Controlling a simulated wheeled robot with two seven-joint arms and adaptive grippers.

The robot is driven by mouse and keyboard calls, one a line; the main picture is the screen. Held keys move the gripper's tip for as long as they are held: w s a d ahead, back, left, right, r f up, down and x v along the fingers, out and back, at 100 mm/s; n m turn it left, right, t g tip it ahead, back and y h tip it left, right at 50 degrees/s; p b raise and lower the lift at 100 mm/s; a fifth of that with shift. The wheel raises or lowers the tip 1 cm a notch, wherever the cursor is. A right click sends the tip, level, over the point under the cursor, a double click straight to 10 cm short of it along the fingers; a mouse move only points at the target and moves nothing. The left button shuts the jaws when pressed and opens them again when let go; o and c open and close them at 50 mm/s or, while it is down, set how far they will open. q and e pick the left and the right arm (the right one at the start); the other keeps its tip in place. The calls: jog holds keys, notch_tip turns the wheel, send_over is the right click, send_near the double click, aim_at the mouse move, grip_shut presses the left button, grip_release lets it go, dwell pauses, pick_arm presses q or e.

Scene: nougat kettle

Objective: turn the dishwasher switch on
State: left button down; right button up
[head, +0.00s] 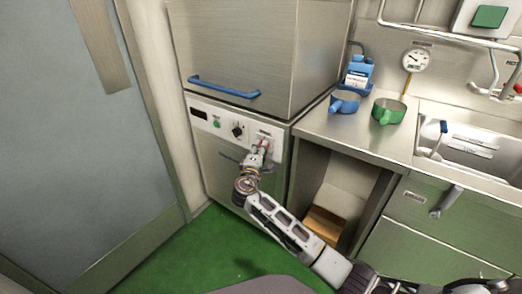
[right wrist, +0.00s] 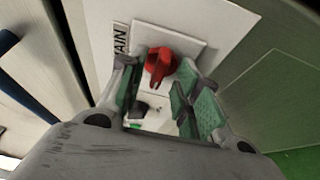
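The dishwasher (head: 222,167) is a steel machine with a white control panel (head: 203,124) under its hood. Its red switch (right wrist: 159,66) shows in the right wrist view on a pale square plate beside the printed letters "AIN". In the head view my right gripper mostly hides the switch. My right gripper (head: 262,150) is at the right end of the panel. In the right wrist view its green-padded fingers are apart, one on each side of the red switch. I cannot tell whether they touch it. My left gripper is not in view.
The panel also has a green button (head: 217,124) and a black knob (head: 238,130). A blue handle (head: 223,88) juts out above. A grey door (head: 75,150) is at left.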

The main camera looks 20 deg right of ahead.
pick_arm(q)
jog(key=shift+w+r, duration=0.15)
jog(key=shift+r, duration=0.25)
pick_arm(e)
jog(key=shift+w+d, duration=0.35)
jog(key=shift+w, duration=0.2)
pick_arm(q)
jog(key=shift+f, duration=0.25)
pick_arm(e)
grip_shut()
